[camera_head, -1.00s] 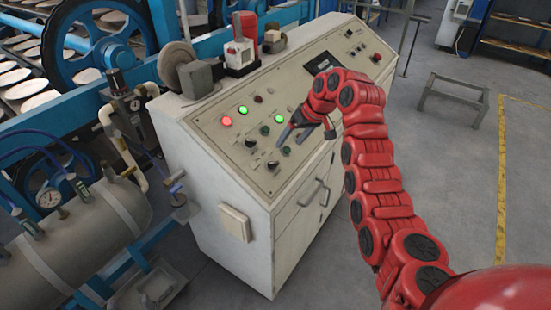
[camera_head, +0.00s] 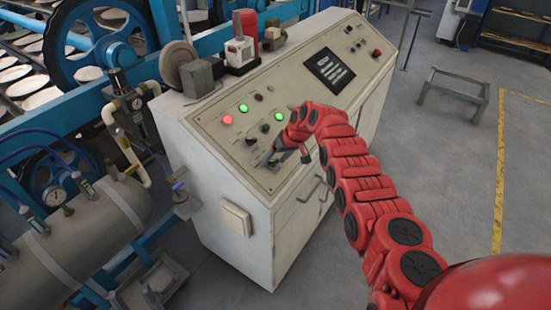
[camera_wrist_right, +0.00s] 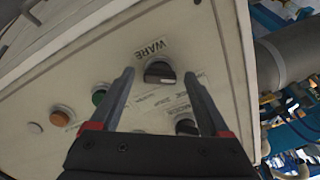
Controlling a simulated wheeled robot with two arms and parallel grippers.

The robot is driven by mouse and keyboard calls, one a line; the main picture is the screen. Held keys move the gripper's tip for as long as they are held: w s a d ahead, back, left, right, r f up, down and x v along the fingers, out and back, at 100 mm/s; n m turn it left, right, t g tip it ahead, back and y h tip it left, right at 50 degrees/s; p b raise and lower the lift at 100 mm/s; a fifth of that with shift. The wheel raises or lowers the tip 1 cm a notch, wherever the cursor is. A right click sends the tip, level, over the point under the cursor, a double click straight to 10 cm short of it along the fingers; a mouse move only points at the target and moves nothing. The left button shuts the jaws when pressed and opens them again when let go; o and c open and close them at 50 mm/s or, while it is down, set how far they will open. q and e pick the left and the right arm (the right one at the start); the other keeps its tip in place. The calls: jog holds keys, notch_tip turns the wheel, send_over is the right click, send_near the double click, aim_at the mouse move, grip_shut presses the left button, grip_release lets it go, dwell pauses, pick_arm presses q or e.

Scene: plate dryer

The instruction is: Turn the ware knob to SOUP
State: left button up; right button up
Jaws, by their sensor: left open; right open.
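The ware knob (camera_wrist_right: 159,73) is a black knob beside a WARE label (camera_wrist_right: 150,48) on the beige sloped panel (camera_head: 213,118). In the right wrist view it sits between the two fingertips of my right gripper (camera_wrist_right: 159,76). The fingers are apart, with a gap on each side of the knob. In the head view my right gripper (camera_head: 268,158) is low over the panel's near left corner and hides the ware knob. The knob's setting and the small print around it are too small to read. My left gripper is not in view.
A second black knob (camera_wrist_right: 187,127) sits close to the ware knob and also shows in the head view (camera_head: 250,141). A green button (camera_wrist_right: 99,96) and an orange button (camera_wrist_right: 60,116) are nearby.

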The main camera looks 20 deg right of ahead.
jog(key=shift+c, duration=0.2)
grip_shut()
